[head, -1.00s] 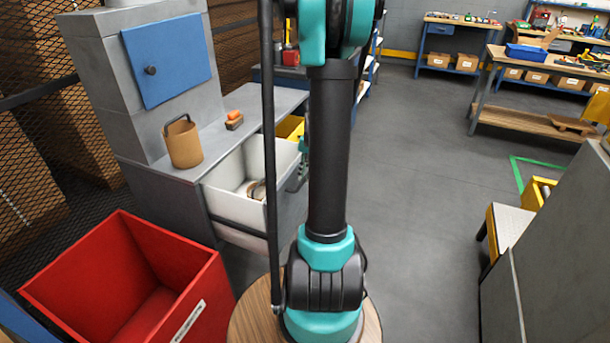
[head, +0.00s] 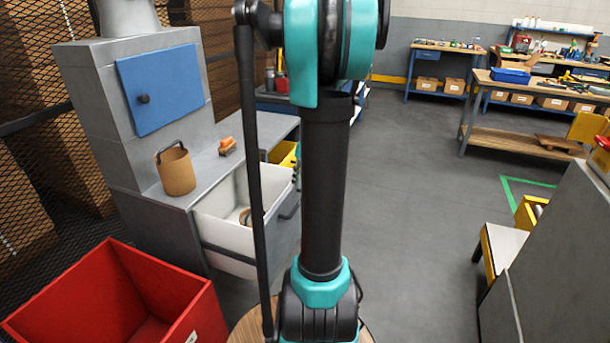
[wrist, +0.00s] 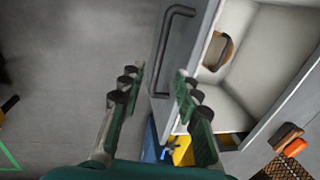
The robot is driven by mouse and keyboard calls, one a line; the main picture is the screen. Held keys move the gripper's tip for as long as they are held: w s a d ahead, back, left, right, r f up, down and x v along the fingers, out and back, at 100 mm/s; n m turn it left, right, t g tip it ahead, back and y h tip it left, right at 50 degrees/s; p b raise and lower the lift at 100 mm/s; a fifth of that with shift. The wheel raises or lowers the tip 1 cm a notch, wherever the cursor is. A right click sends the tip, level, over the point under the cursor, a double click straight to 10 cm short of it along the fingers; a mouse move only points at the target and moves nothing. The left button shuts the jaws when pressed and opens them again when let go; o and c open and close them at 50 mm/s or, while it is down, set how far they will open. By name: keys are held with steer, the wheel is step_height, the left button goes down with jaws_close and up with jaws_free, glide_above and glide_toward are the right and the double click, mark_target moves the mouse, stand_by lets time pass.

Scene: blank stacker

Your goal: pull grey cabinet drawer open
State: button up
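The grey cabinet (head: 150,222) stands left of my arm in the head view. Its drawer (head: 225,232) is pulled out, showing a white inside with a round brownish item (head: 245,216) in it. In the wrist view the drawer's inside (wrist: 275,55) is at the right, with the dark bar handle (wrist: 163,50) on its grey front. My gripper (wrist: 159,74) is open and empty, its two fingers apart. The handle shows between and beyond the fingertips; I cannot tell the depth gap. My arm hides part of the drawer's right side in the head view.
A red bin (head: 100,290) is at the front left. A yellow bin (head: 283,154) is behind the drawer. Floor (head: 410,190) right of my arm is clear.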

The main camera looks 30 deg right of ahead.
steer(key=shift+s+d+r, duration=0.15)
steer(key=shift+r, duration=0.95)
steer(key=shift+s+d+r, duration=0.1)
steer(key=shift+s+r, duration=0.05)
steer(key=shift+r, duration=0.9)
